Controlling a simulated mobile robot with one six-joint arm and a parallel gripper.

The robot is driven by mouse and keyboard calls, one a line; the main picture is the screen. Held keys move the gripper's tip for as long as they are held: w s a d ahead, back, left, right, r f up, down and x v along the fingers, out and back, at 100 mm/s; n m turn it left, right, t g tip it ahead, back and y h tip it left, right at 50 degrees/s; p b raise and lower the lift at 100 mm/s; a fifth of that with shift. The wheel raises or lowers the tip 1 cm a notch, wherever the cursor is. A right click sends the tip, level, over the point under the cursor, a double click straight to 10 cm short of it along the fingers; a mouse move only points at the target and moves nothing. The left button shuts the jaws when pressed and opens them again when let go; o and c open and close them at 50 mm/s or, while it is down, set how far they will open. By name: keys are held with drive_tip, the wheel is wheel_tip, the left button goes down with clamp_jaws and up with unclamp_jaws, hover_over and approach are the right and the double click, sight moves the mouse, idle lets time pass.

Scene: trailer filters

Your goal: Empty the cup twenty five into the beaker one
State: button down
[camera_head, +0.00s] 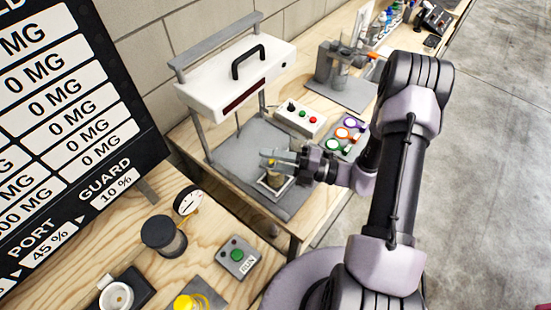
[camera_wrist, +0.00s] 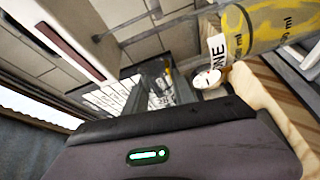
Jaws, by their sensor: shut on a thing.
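The beaker one (camera_head: 273,180) stands inside a white-edged square holder on the grey plate, below my gripper. In the wrist view the beaker (camera_wrist: 258,25) shows large at the upper right, with an ONE label, ml marks and yellow content. My gripper (camera_head: 280,157) is at the beaker's mouth, reaching in from the right. It is shut on a small greyish thing, which I take to be the cup twenty five. Its label cannot be read, and its tilt is unclear.
A white overhead housing (camera_head: 225,88) with a black handle hangs on posts behind the beaker. A button box (camera_head: 300,117) and coloured rings (camera_head: 350,128) lie to the right. Nearer stand a dark-lidded jar (camera_head: 162,237), a dial (camera_head: 187,201) and a RUN button box (camera_head: 237,257).

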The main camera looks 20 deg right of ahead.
drive_tip(key=shift+w+d+r+m+t+y+p, duration=0.2)
drive_tip(key=shift+m+p, duration=0.35)
drive_tip(key=shift+m, duration=0.3)
drive_tip(key=shift+w+d+r+m+t+y+p, duration=0.15)
drive_tip(key=shift+m+p, duration=0.35)
drive_tip(key=shift+m, duration=0.35)
idle(1.5)
drive_tip(key=shift+w+d+r+m+t+p, duration=0.1)
drive_tip(key=shift+w+d+m+t+p, duration=0.2)
drive_tip(key=shift+m, duration=0.65)
drive_tip(key=shift+w+a+r+m+t+p, duration=0.1)
drive_tip(key=shift+m+p, duration=0.3)
drive_tip(key=shift+m, duration=0.55)
idle(2.3)
